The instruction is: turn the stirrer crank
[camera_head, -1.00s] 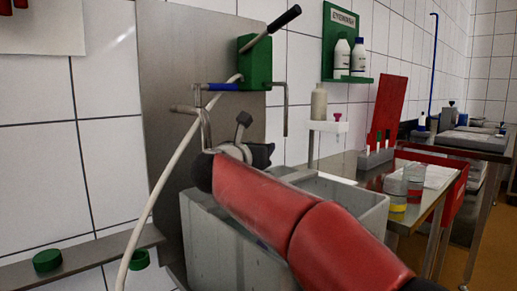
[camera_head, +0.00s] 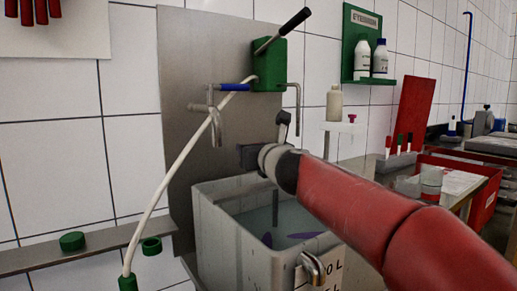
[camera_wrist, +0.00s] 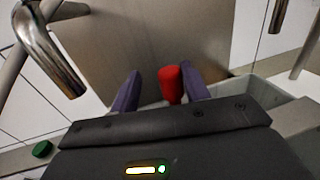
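My gripper (camera_head: 248,157) is in front of the steel back plate, above the rear of the grey basin, its fingers mostly hidden in the head view. In the wrist view, my gripper (camera_wrist: 157,78) has its two purple fingers apart. A red knob (camera_wrist: 170,84) shows between them, nearer the right finger; I cannot tell if it touches. I take it for the crank's grip, but its shaft is hidden. A green box (camera_head: 269,66) on the plate carries a slanted rod with a black handle (camera_head: 296,20) and a bent metal rod (camera_head: 297,103).
The grey basin (camera_head: 222,238) holds liquid with purple shapes in it. A blue-handled tap (camera_head: 233,86) and white hose (camera_head: 165,178) are left of the box. A metal spout (camera_wrist: 50,50) is close at left in the wrist view.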

